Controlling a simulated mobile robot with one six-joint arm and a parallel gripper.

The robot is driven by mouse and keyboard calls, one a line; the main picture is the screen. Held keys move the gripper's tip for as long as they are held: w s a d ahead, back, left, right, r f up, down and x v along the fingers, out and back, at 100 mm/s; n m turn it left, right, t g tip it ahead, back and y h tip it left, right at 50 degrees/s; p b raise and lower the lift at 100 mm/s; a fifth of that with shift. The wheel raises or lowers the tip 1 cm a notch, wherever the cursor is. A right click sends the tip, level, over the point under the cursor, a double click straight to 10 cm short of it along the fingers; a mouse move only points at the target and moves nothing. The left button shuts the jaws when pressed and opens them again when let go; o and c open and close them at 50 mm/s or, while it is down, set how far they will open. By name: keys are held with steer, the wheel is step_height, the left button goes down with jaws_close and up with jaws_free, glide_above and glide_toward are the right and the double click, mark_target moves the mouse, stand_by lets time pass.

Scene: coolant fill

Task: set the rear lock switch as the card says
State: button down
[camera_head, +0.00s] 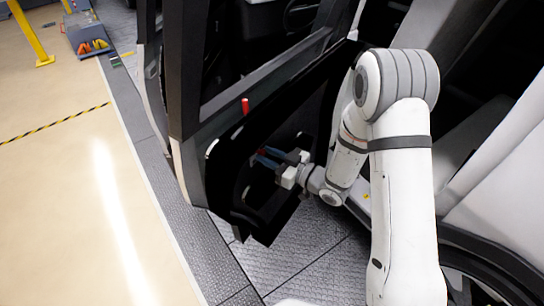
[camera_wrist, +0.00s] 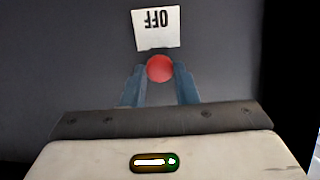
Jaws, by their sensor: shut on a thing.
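A red round knob (camera_wrist: 160,68), which looks like the lock switch, sits on a dark panel in the wrist view. A white card (camera_wrist: 157,28) just beyond it reads OFF, upside down in this view. The blue fingers of my gripper (camera_wrist: 159,82) are on either side of the knob and shut on it. In the head view my gripper (camera_head: 265,158) reaches left to the inner side of the open car door (camera_head: 190,100). The knob is small there and the card cannot be made out.
A red upright peg (camera_head: 245,106) stands on the door above my gripper. The car's seats and sill are to the right, close to my arm. A grey textured floor strip (camera_head: 180,215) lies below the door.

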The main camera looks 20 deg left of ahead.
step_height(320, 180, down, 4)
steer(key=b, duration=0.3)
steer(key=shift+s+r+b, duration=0.1)
steer(key=shift+b, duration=0.25)
steer(key=c, duration=1.2)
jaws_free()
steer(key=shift+c, duration=0.2)
steer(key=shift+o, duration=0.4)
steer(key=b+v, duration=0.2)
steer(key=v, duration=0.5)
steer(key=shift+d, duration=0.4)
